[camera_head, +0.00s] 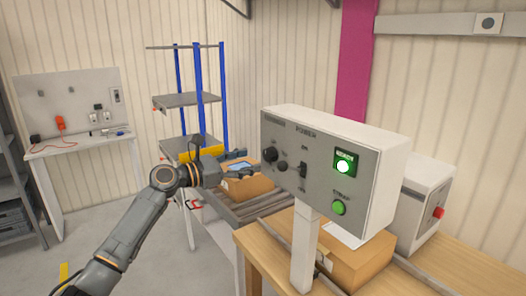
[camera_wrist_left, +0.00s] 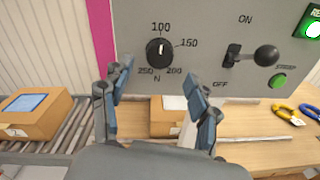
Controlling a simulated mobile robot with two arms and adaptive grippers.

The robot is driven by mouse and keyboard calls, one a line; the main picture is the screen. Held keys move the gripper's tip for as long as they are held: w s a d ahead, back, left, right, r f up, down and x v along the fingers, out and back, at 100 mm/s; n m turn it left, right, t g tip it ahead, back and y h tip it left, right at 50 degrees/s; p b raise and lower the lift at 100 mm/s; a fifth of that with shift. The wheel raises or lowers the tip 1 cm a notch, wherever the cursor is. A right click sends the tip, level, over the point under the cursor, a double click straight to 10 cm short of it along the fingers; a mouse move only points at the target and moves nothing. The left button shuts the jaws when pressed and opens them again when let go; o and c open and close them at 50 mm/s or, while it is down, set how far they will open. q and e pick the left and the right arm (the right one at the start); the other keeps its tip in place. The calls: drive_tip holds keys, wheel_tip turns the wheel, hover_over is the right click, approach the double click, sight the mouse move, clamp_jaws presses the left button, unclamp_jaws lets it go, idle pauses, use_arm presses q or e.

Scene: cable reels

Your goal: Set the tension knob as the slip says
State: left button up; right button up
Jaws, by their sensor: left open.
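The tension knob (camera_head: 270,154) is a small black dial at the left of the grey control panel (camera_head: 352,188). In the left wrist view the knob (camera_wrist_left: 158,52) has a white mark and is ringed by the figures 100, 150, 200 and 250, with N below. I cannot tell its exact setting. My left gripper (camera_head: 240,164) is open and empty, in front of the panel and apart from the knob. Its fingers (camera_wrist_left: 160,78) spread below and to either side of the knob in the left wrist view. A pale sheet (camera_head: 343,234) lies under the panel; no writing is readable.
A lever with a black ball (camera_wrist_left: 265,56) sticks out right of the knob, between ON and OFF. A green button (camera_head: 339,207) and lit green lamp (camera_head: 343,166) are farther right. A cardboard box (camera_wrist_left: 38,112) stands on the roller conveyor. Pliers (camera_wrist_left: 285,112) lie on the bench.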

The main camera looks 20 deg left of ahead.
sight(266, 156)
use_arm(q)
drive_tip(key=p+x, duration=0.1)
drive_tip(key=x, duration=0.4)
drive_tip(key=shift+r, duration=0.1)
drive_tip(key=shift+w+d, duration=0.2)
drive_tip(key=shift+w, duration=0.1)
drive_tip(key=c, duration=1.2)
